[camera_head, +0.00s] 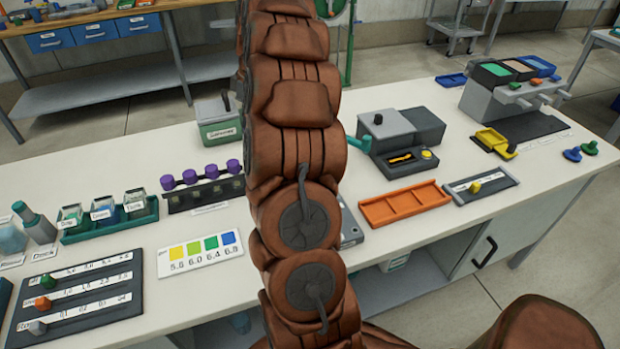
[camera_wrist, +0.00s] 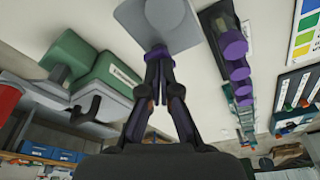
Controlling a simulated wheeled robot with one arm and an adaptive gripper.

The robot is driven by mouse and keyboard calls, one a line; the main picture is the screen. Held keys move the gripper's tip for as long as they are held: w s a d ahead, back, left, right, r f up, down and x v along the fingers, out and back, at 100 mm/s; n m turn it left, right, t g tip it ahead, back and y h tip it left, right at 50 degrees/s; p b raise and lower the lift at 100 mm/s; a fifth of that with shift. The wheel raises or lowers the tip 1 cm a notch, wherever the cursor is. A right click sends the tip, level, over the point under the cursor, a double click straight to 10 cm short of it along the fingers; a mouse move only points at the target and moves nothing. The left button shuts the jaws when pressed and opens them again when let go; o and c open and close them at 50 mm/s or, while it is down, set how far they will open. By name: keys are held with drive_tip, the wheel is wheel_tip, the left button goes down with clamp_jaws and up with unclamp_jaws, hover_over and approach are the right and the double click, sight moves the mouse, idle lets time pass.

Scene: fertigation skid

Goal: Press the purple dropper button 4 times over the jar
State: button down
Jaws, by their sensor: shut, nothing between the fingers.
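A row of several purple dropper buttons (camera_head: 200,175) stands on a dark rack (camera_head: 205,196) on the bench, left of my arm in the head view. The purple pieces also show at the right in the wrist view (camera_wrist: 232,45). Clear labelled jars (camera_head: 103,210) stand in a green tray (camera_head: 100,235) left of the rack. My gripper (camera_wrist: 158,50) is shut and empty in the wrist view, its tips seen against the edge of a flat grey plate (camera_wrist: 125,18). The tips appear to the left of the purple row there. My arm hides the gripper in the head view.
A green box (camera_head: 220,132) stands behind the rack; a green box shows left in the wrist view (camera_wrist: 118,70). A colour chart (camera_head: 200,253) and slider panel (camera_head: 75,300) lie in front. Right of my arm are an orange tray (camera_head: 405,205) and a grey machine (camera_head: 400,130).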

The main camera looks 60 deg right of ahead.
drive_tip(key=shift+f, duration=0.2)
drive_tip(key=shift+r, duration=0.1)
drive_tip(key=shift+r+p, duration=0.3)
drive_tip(key=shift+r, duration=1.2)
wheel_tip(320, 180, up, 6)
drive_tip(key=p, duration=0.2)
idle(0.5)
idle(0.4)
